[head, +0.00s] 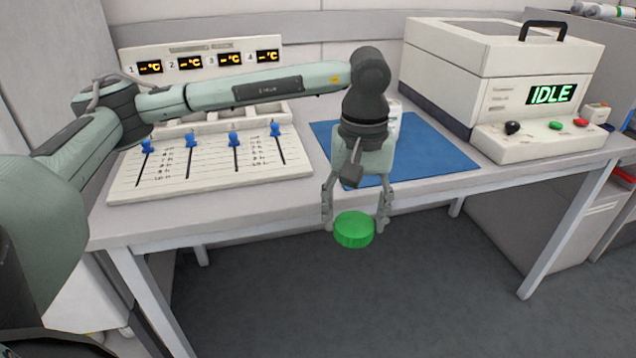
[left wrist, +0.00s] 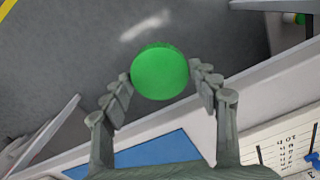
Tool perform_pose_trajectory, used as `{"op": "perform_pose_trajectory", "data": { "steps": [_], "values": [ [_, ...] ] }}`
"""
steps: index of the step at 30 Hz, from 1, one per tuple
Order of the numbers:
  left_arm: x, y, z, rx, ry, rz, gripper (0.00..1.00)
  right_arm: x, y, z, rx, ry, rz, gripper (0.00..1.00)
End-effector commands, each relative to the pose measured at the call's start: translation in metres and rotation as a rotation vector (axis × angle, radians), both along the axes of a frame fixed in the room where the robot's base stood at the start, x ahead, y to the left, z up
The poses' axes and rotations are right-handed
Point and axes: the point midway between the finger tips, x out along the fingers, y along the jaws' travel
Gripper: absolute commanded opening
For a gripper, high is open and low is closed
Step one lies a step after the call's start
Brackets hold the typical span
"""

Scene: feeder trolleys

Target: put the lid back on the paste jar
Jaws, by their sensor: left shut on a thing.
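My left gripper (head: 355,226) is shut on a round green lid (head: 354,230), held by its sides between the two fingers. The lid is in front of the table's front edge, above the floor. In the left wrist view the green lid (left wrist: 160,71) sits between the fingertips (left wrist: 160,80), with grey floor behind it. A pale thing (head: 394,113) shows beside my left wrist over the blue mat; it is mostly hidden, and I cannot tell whether it is the paste jar. No other jar shows. My right gripper is not in view.
The blue mat (head: 440,150) lies mid-table, its visible right part clear. A slider panel (head: 210,175) with blue knobs is at left, below temperature displays (head: 205,62). A white machine (head: 490,75) reading IDLE stands at right, with a button box (head: 545,140) before it.

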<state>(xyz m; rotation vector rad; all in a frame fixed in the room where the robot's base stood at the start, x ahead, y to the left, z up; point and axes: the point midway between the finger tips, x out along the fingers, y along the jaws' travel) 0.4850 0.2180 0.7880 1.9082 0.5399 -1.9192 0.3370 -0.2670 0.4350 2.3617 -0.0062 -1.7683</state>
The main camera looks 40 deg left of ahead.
Motion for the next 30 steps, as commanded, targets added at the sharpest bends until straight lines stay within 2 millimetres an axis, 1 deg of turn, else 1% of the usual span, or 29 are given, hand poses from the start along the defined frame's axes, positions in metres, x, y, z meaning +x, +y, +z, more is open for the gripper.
{"op": "perform_pose_trajectory", "data": {
  "steps": [1, 3, 6, 9, 12, 18, 20, 30],
  "values": [
    [0.003, -0.009, -0.011, -0.002, 0.002, -0.117, 0.48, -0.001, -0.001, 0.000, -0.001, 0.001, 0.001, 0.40],
    [0.006, -0.019, -0.022, -0.002, 0.001, -0.271, 0.48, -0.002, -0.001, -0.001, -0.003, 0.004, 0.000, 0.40],
    [0.010, -0.029, -0.034, -0.004, -0.003, -0.427, 0.48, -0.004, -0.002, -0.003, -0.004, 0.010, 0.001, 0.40],
    [0.011, -0.034, -0.040, -0.004, -0.004, -0.516, 0.48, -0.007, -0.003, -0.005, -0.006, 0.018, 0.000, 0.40],
    [0.012, -0.036, -0.042, -0.003, -0.005, -0.548, 0.48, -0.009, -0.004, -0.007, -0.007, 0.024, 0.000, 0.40],
    [0.012, -0.035, -0.042, -0.003, -0.006, -0.549, 0.48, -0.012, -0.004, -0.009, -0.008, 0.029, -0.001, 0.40],
    [0.012, -0.035, -0.042, -0.003, -0.005, -0.549, 0.48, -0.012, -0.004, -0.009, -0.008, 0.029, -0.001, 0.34],
    [0.012, -0.035, -0.042, -0.003, -0.006, -0.547, 0.48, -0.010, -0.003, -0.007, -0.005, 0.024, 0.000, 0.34]
  ]
}}
